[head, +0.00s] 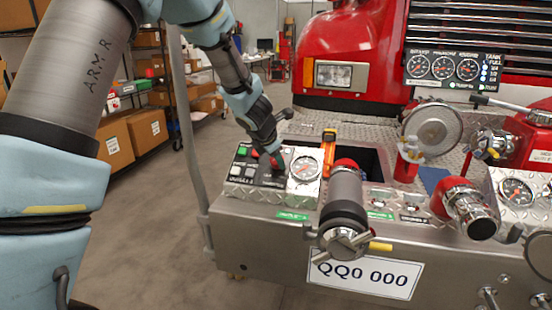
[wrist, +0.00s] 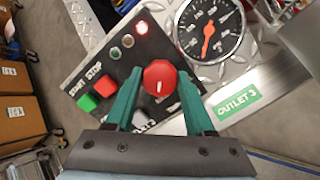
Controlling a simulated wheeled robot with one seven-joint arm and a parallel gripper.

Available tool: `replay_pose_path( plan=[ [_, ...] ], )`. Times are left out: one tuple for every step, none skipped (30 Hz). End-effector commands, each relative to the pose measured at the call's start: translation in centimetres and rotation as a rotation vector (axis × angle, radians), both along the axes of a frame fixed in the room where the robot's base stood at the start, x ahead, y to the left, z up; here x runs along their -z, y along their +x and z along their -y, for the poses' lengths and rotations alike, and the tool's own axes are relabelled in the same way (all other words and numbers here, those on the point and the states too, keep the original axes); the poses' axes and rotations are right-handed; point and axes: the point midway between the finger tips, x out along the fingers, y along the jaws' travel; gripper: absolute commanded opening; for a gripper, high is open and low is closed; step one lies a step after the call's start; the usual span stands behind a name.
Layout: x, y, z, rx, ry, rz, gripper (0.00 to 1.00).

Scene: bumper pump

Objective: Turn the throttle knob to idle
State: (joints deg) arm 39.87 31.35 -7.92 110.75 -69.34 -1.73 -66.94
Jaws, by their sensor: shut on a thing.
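The throttle knob is a round red knob (wrist: 160,76) with a short white mark on it, set on a black control panel (wrist: 103,57). In the wrist view my gripper (wrist: 159,82) has its two green fingers on either side of the knob, shut on it. The white mark shows in the lower part of the knob. The lettering around the knob is partly hidden by my fingers and too small to read. In the head view my gripper (head: 272,156) reaches down onto the panel (head: 243,172) at the left end of the bumper, hiding most of the knob.
A green START button (wrist: 87,102) and a red STOP button (wrist: 103,83) sit left of the knob. A round gauge (wrist: 209,28) is at the upper right. A large pipe outlet (head: 345,205) stands right of the panel. Shelves with boxes are behind left.

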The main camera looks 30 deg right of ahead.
Motion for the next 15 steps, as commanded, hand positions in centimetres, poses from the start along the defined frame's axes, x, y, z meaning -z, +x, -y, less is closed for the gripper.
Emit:
replay_pose_path(
  plan=[
    [0.08,-0.04,-0.06,-0.001,0.0,-0.002,0.0],
    [0.08,-0.04,-0.06,-0.001,0.0,-0.003,0.0],
    [0.08,-0.04,-0.05,-0.001,0.0,-0.003,0.0],
    [0.08,-0.05,-0.05,-0.001,0.0,-0.003,0.57],
    [0.08,-0.05,-0.05,-0.001,0.0,-0.003,0.61],
    [0.07,-0.04,-0.04,0.0,0.001,-0.002,0.65],
    [0.07,-0.04,-0.04,0.0,0.001,-0.002,0.68],
    [0.07,-0.04,-0.03,-0.001,0.001,-0.001,0.72],
    [0.06,-0.03,-0.03,-0.001,0.001,-0.001,0.76],
    [0.05,-0.03,-0.02,-0.001,0.001,-0.001,0.8],
    [0.05,-0.02,-0.02,0.0,0.001,-0.001,0.83],
    [0.05,-0.03,-0.01,0.0,0.0,-0.001,0.83],
    [0.04,-0.02,-0.01,0.0,0.0,-0.001,0.83],
    [0.04,-0.02,0.0,0.0,0.0,-0.001,0.83],
    [0.03,-0.02,-0.01,0.0,0.0,-0.001,0.83]
  ],
)
